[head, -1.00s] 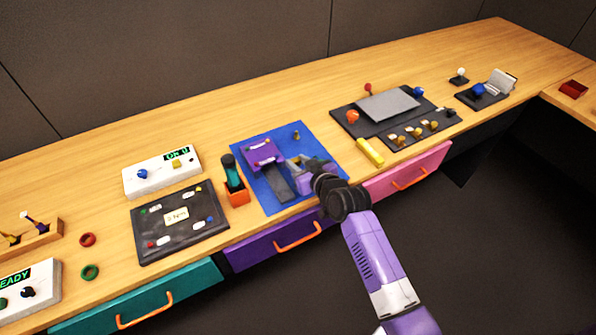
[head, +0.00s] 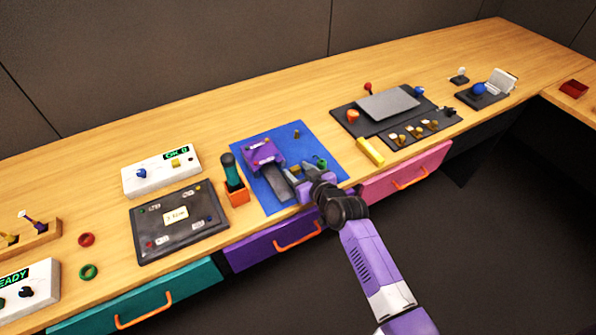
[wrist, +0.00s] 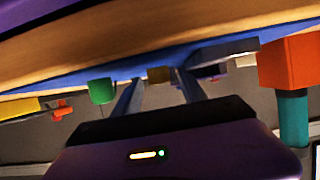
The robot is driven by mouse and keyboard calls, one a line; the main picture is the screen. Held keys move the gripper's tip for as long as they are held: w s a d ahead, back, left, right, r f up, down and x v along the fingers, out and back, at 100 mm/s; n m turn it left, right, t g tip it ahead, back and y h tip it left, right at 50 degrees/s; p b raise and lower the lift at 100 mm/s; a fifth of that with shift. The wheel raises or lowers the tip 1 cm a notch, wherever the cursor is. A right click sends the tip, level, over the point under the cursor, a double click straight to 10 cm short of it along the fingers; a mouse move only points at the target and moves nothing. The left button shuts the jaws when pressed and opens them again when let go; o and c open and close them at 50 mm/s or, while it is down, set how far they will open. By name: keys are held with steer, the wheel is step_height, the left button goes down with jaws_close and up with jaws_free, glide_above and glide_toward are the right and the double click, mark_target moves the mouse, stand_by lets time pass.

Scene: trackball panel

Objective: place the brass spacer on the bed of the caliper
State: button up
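The caliper lies on the blue mat (head: 322,178), with a purple body (head: 263,154) and a dark grey flat bar (head: 278,184) that looks like its bed. The bar also shows in the wrist view (wrist: 228,50). A small brass block (head: 294,168), which looks like the spacer, is right of the caliper, near the tips of my gripper (head: 292,180). In the wrist view, the brass block (wrist: 160,75) shows between and beyond the spread fingers of my gripper (wrist: 158,82), with gaps on both sides. My gripper is open, low over the mat.
A green piece (head: 321,163) stands close to my gripper and shows in the wrist view (wrist: 102,91). A small brass-coloured peg (head: 297,134) stands at the mat's back. An orange holder (head: 237,195) with a dark-handled tool is left of the mat. A yellow block (head: 370,151) is at right.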

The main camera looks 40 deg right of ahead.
steer(key=shift+r, duration=0.25)
steer(key=s+a+r+n+y, duration=0.1)
steer(key=s+a+r, duration=0.3)
steer(key=s+a, duration=0.3)
steer(key=s+a+r+n+t+y, duration=0.1)
steer(key=s+a+r, duration=0.4)
steer(key=s, duration=1.2)
steer(key=s+a+r+n+t+y+b, duration=0.1)
steer(key=s+a+r, duration=0.4)
steer(key=s+a, duration=0.4)
steer(key=v, duration=0.4)
steer(key=shift+s+f, duration=0.2)
steer(key=shift+f, duration=0.1)
steer(key=shift+s+a+r+y, duration=0.1)
steer(key=shift+s+r+y, duration=0.2)
steer(key=shift+r, duration=0.15)
steer(key=shift+c, duration=0.7)
